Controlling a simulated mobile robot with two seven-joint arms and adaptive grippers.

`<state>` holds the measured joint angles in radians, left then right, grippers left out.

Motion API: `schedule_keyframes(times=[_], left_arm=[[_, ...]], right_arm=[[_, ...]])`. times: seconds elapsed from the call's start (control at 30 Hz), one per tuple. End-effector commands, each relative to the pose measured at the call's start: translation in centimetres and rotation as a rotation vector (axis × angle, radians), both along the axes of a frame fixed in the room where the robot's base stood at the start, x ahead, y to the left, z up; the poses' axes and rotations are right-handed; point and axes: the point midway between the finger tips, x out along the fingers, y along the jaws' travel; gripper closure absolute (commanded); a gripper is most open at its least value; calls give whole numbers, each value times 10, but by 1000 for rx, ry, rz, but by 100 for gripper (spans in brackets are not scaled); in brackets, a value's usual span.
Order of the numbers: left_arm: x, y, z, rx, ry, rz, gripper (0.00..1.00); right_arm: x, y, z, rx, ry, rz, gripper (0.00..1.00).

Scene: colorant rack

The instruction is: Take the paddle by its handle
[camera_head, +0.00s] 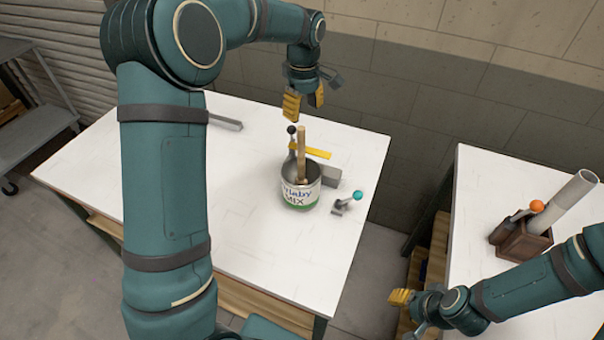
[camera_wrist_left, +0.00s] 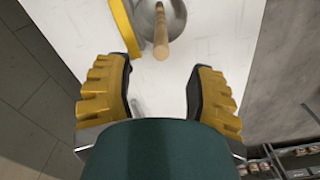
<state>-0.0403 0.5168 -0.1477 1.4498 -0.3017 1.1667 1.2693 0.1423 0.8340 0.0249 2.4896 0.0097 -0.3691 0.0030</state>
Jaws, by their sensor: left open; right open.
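The paddle (camera_head: 301,150) is a pale wooden stick standing nearly upright in a metal mixing can (camera_head: 301,196) on the white table. Its handle points up out of the can, and its lower end is hidden inside. My left gripper (camera_head: 305,104) is open and empty, above and behind the can, with its fingers pointing down. In the left wrist view, the paddle's handle end (camera_wrist_left: 161,50) shows ahead of the gap between the open fingers, and the can (camera_wrist_left: 150,18) is at the top edge. My right gripper (camera_head: 403,302) is low at the front right, away from the paddle.
A second table (camera_head: 470,215) at right holds a brown box (camera_head: 521,245) with a pipe.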

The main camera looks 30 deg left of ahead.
Motion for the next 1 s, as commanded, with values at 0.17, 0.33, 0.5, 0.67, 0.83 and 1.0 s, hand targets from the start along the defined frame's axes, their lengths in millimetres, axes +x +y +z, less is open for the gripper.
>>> schedule_keyframes(times=[0.17, 0.33, 0.5, 0.67, 0.83, 1.0], left_arm=[[-1, 0, -37, 0, 3, -2, 44], [0, 0, -59, -1, 1, -2, 44], [0, 1, -68, -1, 0, -2, 44], [-1, 6, -89, 0, 3, -1, 44], [-1, 6, -110, -2, 1, -3, 44], [-1, 6, -116, 0, -1, -4, 44]], right_arm=[[0, 0, -4, -1, 0, 0, 53], [0, 0, -5, -2, 1, -1, 53], [0, 0, -6, -2, 1, -1, 53], [0, 0, -6, -2, 1, -1, 53], [0, 0, -6, -2, 1, -1, 53], [0, 0, -6, -2, 1, -1, 53]])
